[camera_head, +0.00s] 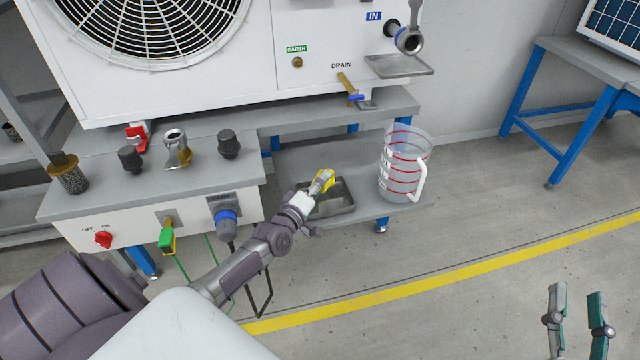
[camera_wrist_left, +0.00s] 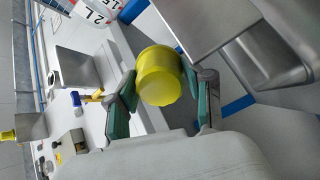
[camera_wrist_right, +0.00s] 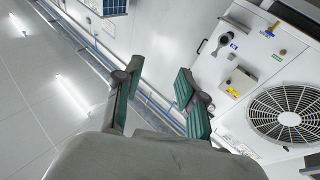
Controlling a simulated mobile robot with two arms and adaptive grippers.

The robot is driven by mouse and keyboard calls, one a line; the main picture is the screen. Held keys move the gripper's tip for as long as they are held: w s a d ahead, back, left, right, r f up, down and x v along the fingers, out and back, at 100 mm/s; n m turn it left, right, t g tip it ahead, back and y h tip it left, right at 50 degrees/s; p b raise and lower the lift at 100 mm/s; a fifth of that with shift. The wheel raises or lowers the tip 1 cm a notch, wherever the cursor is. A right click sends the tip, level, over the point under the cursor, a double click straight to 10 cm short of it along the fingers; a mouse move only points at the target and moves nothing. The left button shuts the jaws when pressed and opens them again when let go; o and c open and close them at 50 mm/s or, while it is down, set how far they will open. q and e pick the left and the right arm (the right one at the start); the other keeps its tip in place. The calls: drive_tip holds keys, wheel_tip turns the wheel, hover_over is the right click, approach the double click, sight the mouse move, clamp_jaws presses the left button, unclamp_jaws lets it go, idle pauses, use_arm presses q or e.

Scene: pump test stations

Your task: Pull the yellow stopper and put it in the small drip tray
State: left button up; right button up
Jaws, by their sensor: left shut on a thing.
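My left gripper (camera_head: 322,182) is shut on the yellow stopper (camera_head: 326,178). In the left wrist view the stopper (camera_wrist_left: 158,78) is a yellow cylinder between the two teal fingers. In the head view the stopper overlaps the far part of the small grey metal drip tray (camera_head: 338,209) on the lower shelf; its exact height above the tray is hard to tell. The part of the tray behind the gripper is hidden. My right gripper (camera_head: 578,290) is open and empty over the floor, far to the right of the tray.
A clear jug with red rings (camera_head: 403,165) stands on the lower shelf (camera_head: 300,152) right of the tray. The IN pipe (camera_head: 409,40) has a metal ledge (camera_head: 402,68) below it. Fittings line the left bench (camera_head: 205,180). The floor at the right is clear.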

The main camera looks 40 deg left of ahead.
use_arm(q)
drive_tip(key=shift+f+b, duration=0.35)
drive_tip(key=shift+f, duration=0.35)
use_arm(e)
drive_tip(key=shift+s+a+r+t+y, duration=0.1)
drive_tip(key=shift+s+r+t+y, duration=0.2)
drive_tip(key=shift+r+t, duration=0.45)
drive_tip(key=shift+s+d+r+t+y, duration=0.15)
drive_tip(key=shift+s+r+t, duration=0.35)
drive_tip(key=shift+r, duration=0.4)
drive_tip(key=shift+s+a+r+t+y, duration=0.15)
drive_tip(key=shift+s+r+t+y, duration=0.15)
drive_tip(key=shift+r+t, duration=0.45)
drive_tip(key=shift+r, duration=0.1)
use_arm(q)
drive_tip(key=o, duration=1.4)
drive_tip(key=shift+c, duration=0.2)
